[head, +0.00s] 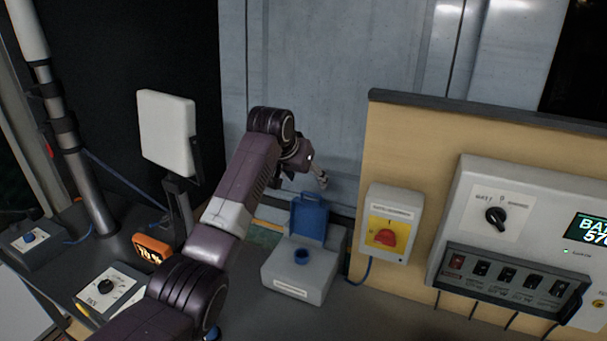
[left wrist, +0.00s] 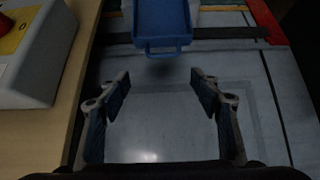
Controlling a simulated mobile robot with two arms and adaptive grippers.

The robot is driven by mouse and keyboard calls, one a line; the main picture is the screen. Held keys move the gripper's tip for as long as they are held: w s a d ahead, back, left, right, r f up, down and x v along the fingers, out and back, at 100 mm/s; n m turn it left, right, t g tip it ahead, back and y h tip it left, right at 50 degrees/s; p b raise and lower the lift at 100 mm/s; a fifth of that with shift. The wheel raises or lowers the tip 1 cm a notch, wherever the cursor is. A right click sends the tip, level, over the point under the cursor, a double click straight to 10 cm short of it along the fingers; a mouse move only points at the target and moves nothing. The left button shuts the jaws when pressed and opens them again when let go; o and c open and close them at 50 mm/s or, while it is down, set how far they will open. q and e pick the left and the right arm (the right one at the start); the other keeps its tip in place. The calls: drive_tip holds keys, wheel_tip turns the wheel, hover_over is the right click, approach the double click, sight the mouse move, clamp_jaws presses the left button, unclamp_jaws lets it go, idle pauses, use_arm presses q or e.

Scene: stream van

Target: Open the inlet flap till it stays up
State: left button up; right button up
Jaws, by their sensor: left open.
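The blue inlet flap (head: 309,216) stands raised at the back of a grey inlet box (head: 290,275), with the round blue socket (head: 301,256) uncovered in front of it. In the left wrist view the flap (left wrist: 162,22) is at the top, with a small loop on its edge. My left gripper (head: 319,180) is just above and behind the flap, partly hidden by its own arm. In the left wrist view my left gripper (left wrist: 160,76) is open, with nothing between its fingers, apart from the flap. My right gripper is not in view.
A grey switch box with a red knob (head: 385,236) is on the wooden panel (head: 400,130) to the right. A control panel (head: 480,225) is further right.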

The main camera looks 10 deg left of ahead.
use_arm(q)
drive_tip(key=shift+v, duration=1.25)
